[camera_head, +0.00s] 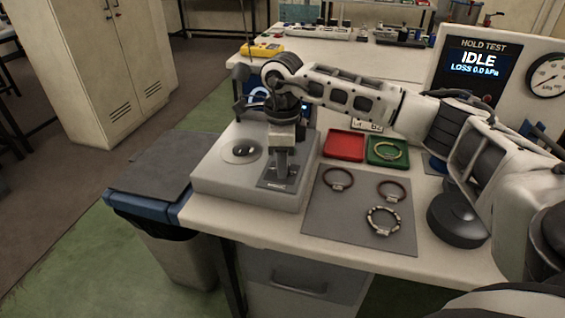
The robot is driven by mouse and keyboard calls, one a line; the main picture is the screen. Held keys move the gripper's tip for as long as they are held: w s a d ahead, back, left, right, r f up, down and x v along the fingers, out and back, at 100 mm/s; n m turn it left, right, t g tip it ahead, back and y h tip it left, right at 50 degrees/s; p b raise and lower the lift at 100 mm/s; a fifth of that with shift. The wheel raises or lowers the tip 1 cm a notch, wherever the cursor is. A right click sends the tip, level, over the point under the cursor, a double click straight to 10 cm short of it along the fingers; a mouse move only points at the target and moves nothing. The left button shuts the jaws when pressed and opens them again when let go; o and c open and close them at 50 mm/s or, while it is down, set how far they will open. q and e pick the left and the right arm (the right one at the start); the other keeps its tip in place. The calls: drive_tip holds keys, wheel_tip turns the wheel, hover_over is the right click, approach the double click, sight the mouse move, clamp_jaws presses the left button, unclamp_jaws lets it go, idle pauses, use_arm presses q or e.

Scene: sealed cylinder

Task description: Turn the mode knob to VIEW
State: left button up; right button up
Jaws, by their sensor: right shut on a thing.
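A light grey instrument box (225,183) stands at the left end of the bench. It has a round dial-like fitting (240,152) on its top left and a dark grey plate (268,184) on its top right. My right gripper (281,172) points straight down over this plate, with its fingers close to the surface. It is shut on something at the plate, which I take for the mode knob. The knob itself is hidden by the fingers, and I cannot read its setting or any VIEW mark. My left gripper is not in view.
A grey mat (335,222) holds several rings. A red tray (344,146) and a green tray (374,160) with a ring lie behind it. A panel (478,62) reads HOLD TEST, IDLE. A black round object (457,220) stands at right. My right arm spans the bench.

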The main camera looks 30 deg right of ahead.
drive_tip(key=n+b, duration=0.1)
drive_tip(key=n, duration=0.5)
drive_tip(key=shift+n, duration=0.3)
drive_tip(key=n+b, duration=0.1)
drive_tip(key=n, duration=0.5)
drive_tip(key=shift+w+r+n, duration=0.1)
drive_tip(key=shift+n, duration=0.3)
drive_tip(key=o, duration=1)
wheel_tip(320, 180, up, 16)
drive_tip(key=shift+p, duration=0.4)
